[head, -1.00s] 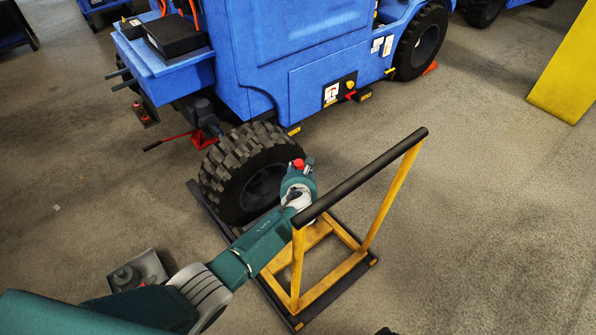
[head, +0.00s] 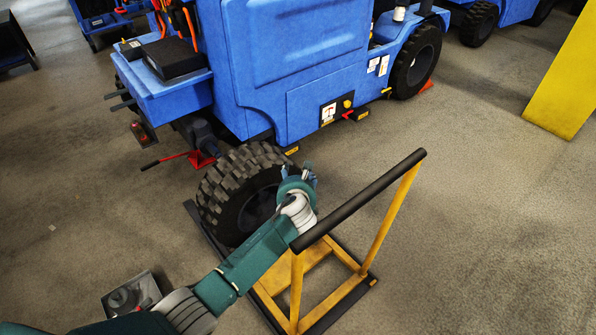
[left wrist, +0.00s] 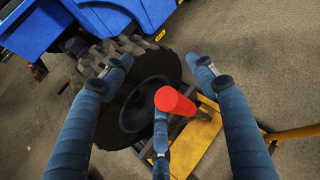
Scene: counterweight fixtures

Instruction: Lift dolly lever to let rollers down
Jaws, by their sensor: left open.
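The dolly (head: 362,286) has a yellow frame, dark base rails and an upright bar with a black grip (head: 365,195). A large black tyre (head: 215,187) of the blue vehicle stands at its left part. My left gripper (head: 303,178) is between the tyre and the upright bar. In the left wrist view my left gripper (left wrist: 164,72) is open, its fingers spread. The red end of the dolly lever (left wrist: 174,101) shows between the fingers, overlapping the lower one; I cannot tell whether they touch. The head view hides the lever behind my gripper. My right gripper is out of view.
The blue vehicle (head: 300,85) fills the top middle. A red jack with a long handle (head: 175,158) is left of the tyre. A grey tray (head: 132,297) lies at lower left. A yellow panel (head: 565,85) stands at right. The floor at right is clear.

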